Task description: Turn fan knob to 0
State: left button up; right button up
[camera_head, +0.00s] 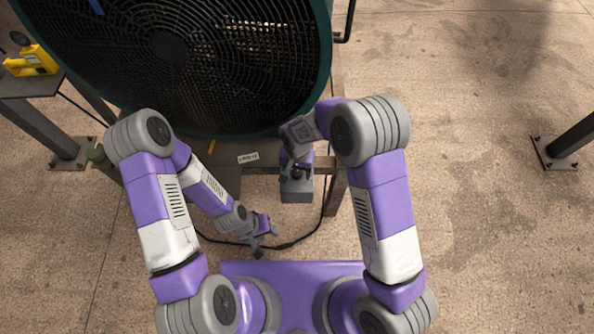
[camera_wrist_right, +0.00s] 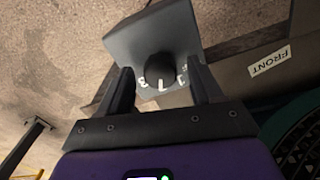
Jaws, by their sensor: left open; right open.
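The large fan (camera_head: 185,60) with a dark grille and green rim stands at the top of the head view. A grey control box (camera_head: 297,191) sits below its rim and also shows in the right wrist view (camera_wrist_right: 150,35). Its black round knob (camera_wrist_right: 160,67) has white marks below it; I cannot tell its setting. My right gripper (camera_head: 297,173) is open at the box. In the right wrist view its fingers (camera_wrist_right: 163,88) stand either side of the knob, with gaps visible. My left gripper (camera_head: 266,242) is open and empty, lower left of the box.
A "FRONT" label (camera_wrist_right: 269,60) is on the fan's stand beside the box. A dark cable (camera_head: 300,238) hangs below the stand. A yellow device (camera_head: 30,62) sits on a side table at left. The concrete floor (camera_head: 480,230) at right is mostly clear.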

jog(key=c, duration=1.1)
jog(key=shift+o, duration=0.2)
jog(key=n, duration=0.3)
jog(key=shift+n, duration=0.4)
jog(key=n+p, duration=0.1)
jog(key=n, duration=0.3)
jog(key=shift+n, duration=0.3)
jog(key=n, duration=0.4)
jog(key=shift+n+p, duration=0.4)
jog(key=shift+n, duration=1.6)
